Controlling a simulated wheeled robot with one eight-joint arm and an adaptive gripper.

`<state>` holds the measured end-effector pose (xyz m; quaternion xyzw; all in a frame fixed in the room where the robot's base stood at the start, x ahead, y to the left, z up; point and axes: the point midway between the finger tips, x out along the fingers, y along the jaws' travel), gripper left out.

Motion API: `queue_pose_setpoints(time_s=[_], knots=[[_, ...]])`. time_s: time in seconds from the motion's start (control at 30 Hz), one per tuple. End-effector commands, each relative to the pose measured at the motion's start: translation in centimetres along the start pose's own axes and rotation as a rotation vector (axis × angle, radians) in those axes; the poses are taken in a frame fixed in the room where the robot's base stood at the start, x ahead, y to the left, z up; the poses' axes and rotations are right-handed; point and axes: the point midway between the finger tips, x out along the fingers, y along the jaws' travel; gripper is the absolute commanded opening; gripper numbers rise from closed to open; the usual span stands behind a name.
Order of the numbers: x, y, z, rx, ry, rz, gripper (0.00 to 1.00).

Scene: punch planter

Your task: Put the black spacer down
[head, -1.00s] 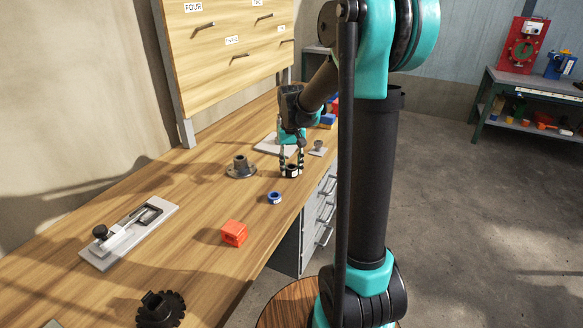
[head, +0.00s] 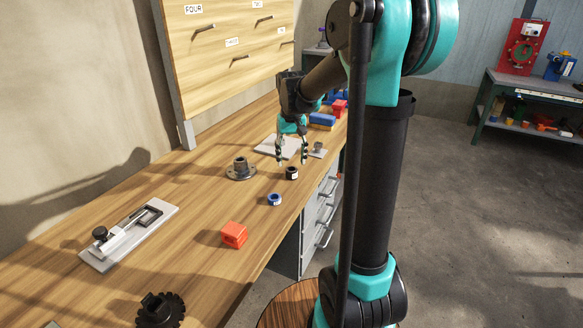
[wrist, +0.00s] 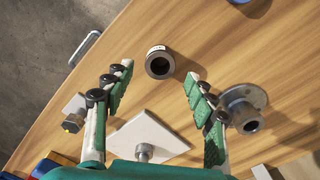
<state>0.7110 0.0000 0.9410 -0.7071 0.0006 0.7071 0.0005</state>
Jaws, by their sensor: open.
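The black spacer (head: 292,173) stands on the wooden bench top, near its front edge. It is a short dark ring with a white label. In the wrist view the spacer (wrist: 159,63) shows its bore, beyond and between the fingertips, apart from both. My gripper (head: 292,162) is open and empty, above and just behind the spacer in the head view. Its two fingers (wrist: 155,80) are spread wide in the wrist view.
A grey flanged hub (head: 241,168) stands left of the spacer and a blue ring (head: 274,199) nearer. A red block (head: 234,234) and a grey clamp fixture (head: 128,236) lie further forward. A pale plate (wrist: 150,137) lies under my gripper. Bare wood surrounds the spacer.

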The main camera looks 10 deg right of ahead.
Motion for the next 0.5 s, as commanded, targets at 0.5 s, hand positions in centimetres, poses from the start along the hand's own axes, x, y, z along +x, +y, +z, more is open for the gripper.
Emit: queue_pose_setpoints(time_s=[0.5], knots=[[-7.4,0.0,0.0,0.000,0.000,0.000,0.56]])
